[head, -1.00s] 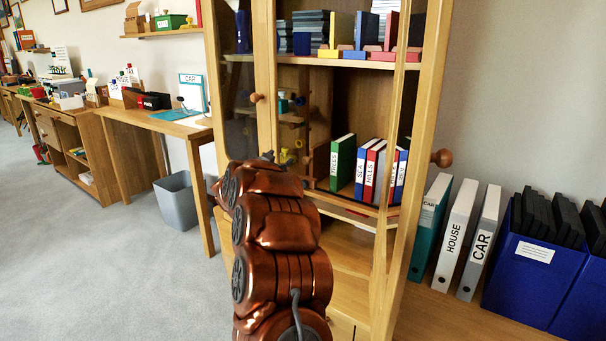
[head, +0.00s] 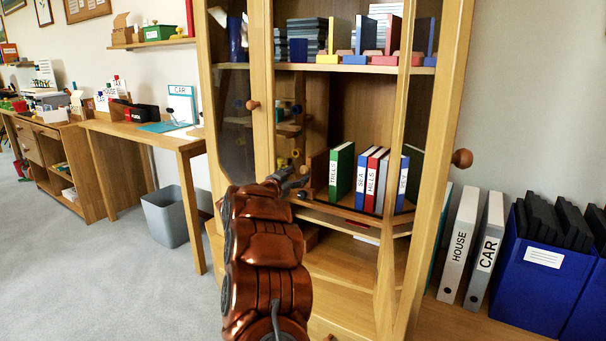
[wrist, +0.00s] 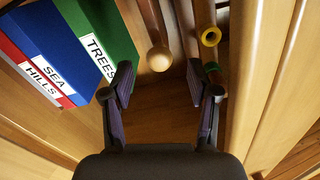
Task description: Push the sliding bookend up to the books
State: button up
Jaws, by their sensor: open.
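The books stand upright on a cabinet shelf: green TREES (head: 342,172), blue SEA (head: 362,176), red HILLS (head: 376,180) and others to their right. A brown upright wooden piece, apparently the bookend (head: 319,174), stands left of TREES. In the wrist view a pale round wooden knob (wrist: 159,58) shows beside the green book (wrist: 105,42); it appears to belong to that piece. My gripper (wrist: 163,88) is open and empty, with the knob ahead between its fingers. The left-hand finger is close to TREES; contact cannot be told. In the head view my gripper (head: 288,177) is small and partly hidden.
Cabinet door frames (head: 390,200) stand close around the arm, with a door knob (head: 253,104) to the left. Yellow and green pegs (wrist: 210,37) are close to the right-hand finger. Binders (head: 458,240) and a blue box (head: 540,275) stand at the right.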

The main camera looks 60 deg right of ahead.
aim_at(302, 173)
jog(key=d+b, duration=0.1)
jog(key=d, duration=0.3)
jog(key=shift+d+f, duration=0.1)
jog(key=shift+d, duration=0.5)
grip_shut()
dwell(0.4)
